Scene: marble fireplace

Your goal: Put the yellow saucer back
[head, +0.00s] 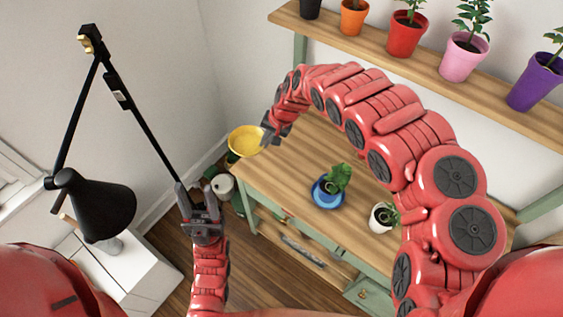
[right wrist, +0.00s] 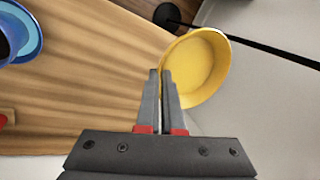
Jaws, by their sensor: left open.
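The yellow saucer (head: 243,140) is at the left end of the wooden table in the head view, reaching out past its edge. In the right wrist view, the saucer (right wrist: 200,68) shows its hollow side. My right gripper (head: 270,132) is shut on the saucer's rim; in the wrist view the fingers (right wrist: 161,80) are close together at the rim. My left gripper (head: 198,190) is open, empty and pointing up, left of the table and apart from the saucer.
A blue saucer (head: 327,192) with a potted plant (head: 337,178) and a white pot (head: 381,218) stand on the wooden table (head: 265,178). Several coloured pots, including a red one (head: 404,36), stand on the shelf (head: 440,73). A black lamp (head: 98,207) is at left.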

